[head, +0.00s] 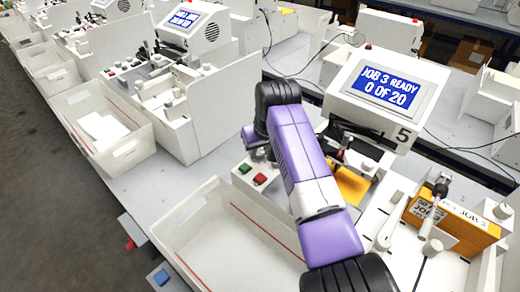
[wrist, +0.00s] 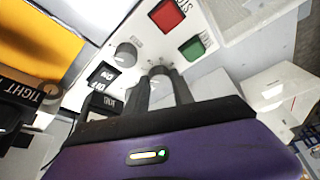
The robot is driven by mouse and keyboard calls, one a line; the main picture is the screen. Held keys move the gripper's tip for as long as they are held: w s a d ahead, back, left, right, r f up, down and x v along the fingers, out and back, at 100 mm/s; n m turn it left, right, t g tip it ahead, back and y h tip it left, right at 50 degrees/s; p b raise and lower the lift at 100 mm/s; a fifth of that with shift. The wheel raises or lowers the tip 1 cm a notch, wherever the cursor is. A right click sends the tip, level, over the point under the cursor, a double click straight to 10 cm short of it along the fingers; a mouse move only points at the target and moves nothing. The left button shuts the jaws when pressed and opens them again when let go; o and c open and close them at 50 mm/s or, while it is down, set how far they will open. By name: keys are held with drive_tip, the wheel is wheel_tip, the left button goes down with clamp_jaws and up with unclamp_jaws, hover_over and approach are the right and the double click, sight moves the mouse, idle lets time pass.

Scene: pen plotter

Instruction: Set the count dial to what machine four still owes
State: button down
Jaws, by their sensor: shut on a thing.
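The near machine (head: 385,90) carries a 5 and its screen (head: 389,88) reads "JOB 3 READY 0 OF 20". The screen of the machine to its left (head: 184,18) is too small to read surely. In the wrist view my gripper (wrist: 162,76) is shut on a grey knob (wrist: 160,70) on the white control panel (wrist: 140,18). The fingers hide most of the knob and its marks. A second grey knob (wrist: 125,54) stands beside it, free. I cannot read which is the count dial. In the head view my arm hides the fingertips.
A red button (wrist: 167,15) and a green button (wrist: 193,48) sit close to the held knob. Small black labelled parts (wrist: 102,75) lie on the other side. A white bin (head: 185,215) stands in front, and an orange "JOB 3" box (head: 455,228) at the right.

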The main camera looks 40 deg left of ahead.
drive_tip(key=shift+m, duration=0.3)
drive_tip(key=shift+s+a+m+t+h+p, duration=0.15)
drive_tip(key=shift+m+t+h+p, duration=0.25)
drive_tip(key=shift+m+p, duration=0.55)
drive_tip(key=m+h, duration=0.1)
drive_tip(key=m, duration=0.2)
drive_tip(key=shift+m+t+b, duration=0.25)
drive_tip(key=shift+t+b, duration=0.05)
drive_tip(key=shift+b, duration=0.05)
drive_tip(key=shift+m+h+b, duration=0.3)
drive_tip(key=shift+m, duration=0.5)
drive_tip(key=c, duration=1.1)
unclamp_jaws()
